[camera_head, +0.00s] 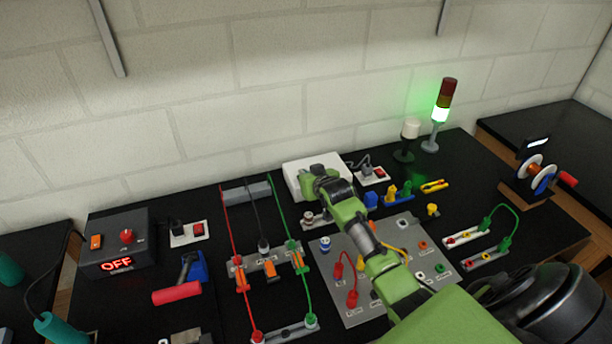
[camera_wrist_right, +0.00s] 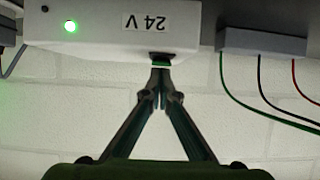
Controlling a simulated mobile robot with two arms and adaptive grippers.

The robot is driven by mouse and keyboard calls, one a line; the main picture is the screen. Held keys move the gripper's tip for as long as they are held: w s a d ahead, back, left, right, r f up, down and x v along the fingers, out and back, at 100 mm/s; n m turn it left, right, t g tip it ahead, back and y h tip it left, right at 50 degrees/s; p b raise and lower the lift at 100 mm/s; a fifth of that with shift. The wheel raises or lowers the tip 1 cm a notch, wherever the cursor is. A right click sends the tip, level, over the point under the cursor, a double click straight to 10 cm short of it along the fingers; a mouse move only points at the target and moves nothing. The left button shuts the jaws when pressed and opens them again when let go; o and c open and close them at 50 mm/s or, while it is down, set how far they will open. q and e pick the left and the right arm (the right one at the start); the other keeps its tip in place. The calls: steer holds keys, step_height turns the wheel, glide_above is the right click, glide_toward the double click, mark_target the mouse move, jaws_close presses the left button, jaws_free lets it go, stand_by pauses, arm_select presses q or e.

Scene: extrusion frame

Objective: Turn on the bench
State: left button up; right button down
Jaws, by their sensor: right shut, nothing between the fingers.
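The bench's white power box (camera_head: 305,172) stands against the wall, behind my right gripper (camera_head: 325,187). In the right wrist view the box (camera_wrist_right: 95,28) is labelled 24 V and has a lit green light (camera_wrist_right: 70,27). A small dark fitting with a green strip (camera_wrist_right: 160,58) is on its edge. My right gripper (camera_wrist_right: 161,82) is shut and empty, its tips right at this fitting; I cannot tell if they touch. The signal tower (camera_head: 441,112) at the back right glows green in its lowest lamp section. My left gripper is not in view.
A black box (camera_head: 115,245) at the left shows OFF. A grey panel (camera_head: 345,300) with plugs lies under my right arm. Red, black and green wires run from a grey block (camera_head: 246,191).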

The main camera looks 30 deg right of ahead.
steer(key=shift+w+d, duration=0.1)
steer(key=shift+w, duration=0.65)
steer(key=shift+w+d+r, duration=0.1)
steer(key=shift+w+r, duration=0.05)
steer(key=shift+w, duration=0.05)
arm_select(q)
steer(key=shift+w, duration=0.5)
arm_select(e)
step_height(320, 180, up, 4)
steer(key=p, duration=0.3)
steer(key=shift+w+r, duration=0.15)
steer(key=shift+s, duration=0.4)
arm_select(q)
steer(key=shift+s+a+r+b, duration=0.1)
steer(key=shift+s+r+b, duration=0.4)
steer(key=shift+b, duration=0.6)
arm_select(e)
steer(key=s+a+r, duration=0.1)
steer(key=s+r, duration=0.5)
steer(key=shift+s+a+r, duration=0.2)
steer(key=shift+a+r, duration=0.1)
steer(key=shift+r, duration=0.1)
